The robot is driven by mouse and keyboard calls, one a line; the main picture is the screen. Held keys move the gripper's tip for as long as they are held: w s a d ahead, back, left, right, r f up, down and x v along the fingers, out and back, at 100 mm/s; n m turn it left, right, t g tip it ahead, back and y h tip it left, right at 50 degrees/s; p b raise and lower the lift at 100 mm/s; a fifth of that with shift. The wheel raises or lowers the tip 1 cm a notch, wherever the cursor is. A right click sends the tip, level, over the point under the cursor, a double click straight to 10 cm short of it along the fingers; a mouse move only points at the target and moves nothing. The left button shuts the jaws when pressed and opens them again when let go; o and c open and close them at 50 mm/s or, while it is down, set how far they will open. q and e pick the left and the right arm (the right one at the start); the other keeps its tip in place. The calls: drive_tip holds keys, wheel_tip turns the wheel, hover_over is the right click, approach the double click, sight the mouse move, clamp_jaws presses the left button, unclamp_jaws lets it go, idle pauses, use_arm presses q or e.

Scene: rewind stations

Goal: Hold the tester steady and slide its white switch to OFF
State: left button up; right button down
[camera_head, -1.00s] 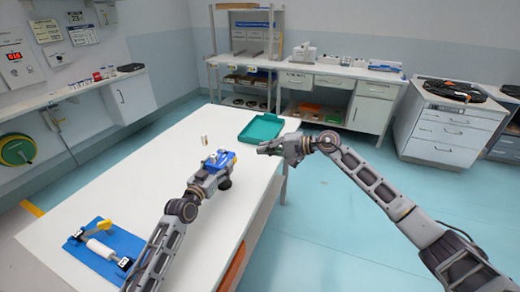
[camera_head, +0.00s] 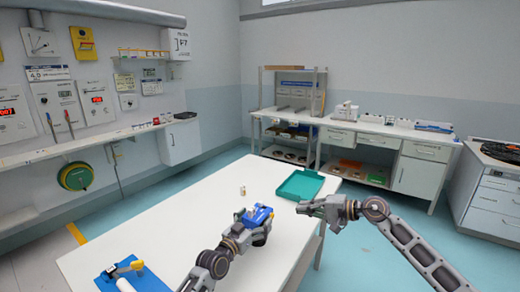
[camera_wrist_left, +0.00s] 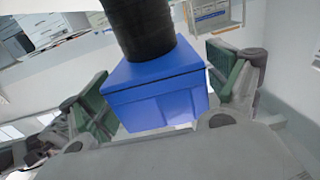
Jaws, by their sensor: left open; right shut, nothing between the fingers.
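The blue tester (camera_head: 262,214) is on the white table, with a dark round part at its near right side. In the left wrist view the blue box (camera_wrist_left: 155,98) stands between my fingers, and a thick black cylinder (camera_wrist_left: 138,28) rises from it. My left gripper (camera_head: 252,222) is open, with green-padded fingers (camera_wrist_left: 162,92) on either side of the box. I see a gap at the right finger; contact at the left is unclear. My right gripper (camera_head: 305,208) is shut and empty, to the right of the tester. I cannot make out the white switch.
A green tray (camera_head: 300,185) lies at the table's far right corner, behind my right gripper. A small pale item (camera_head: 242,190) stands behind the tester. A blue board (camera_head: 132,278) with a yellow-handled part is at the front left. The table's middle left is clear.

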use_arm(q)
drive_tip(key=shift+s, duration=0.15)
drive_tip(key=v, duration=1.1)
drive_tip(key=shift+s+a, duration=0.25)
drive_tip(key=shift+r, duration=0.1)
idle(0.5)
wheel_tip(320, 180, up, 9)
drive_tip(key=p, duration=0.9)
drive_tip(key=shift+r+p, duration=0.4)
drive_tip(key=shift+p, duration=0.15)
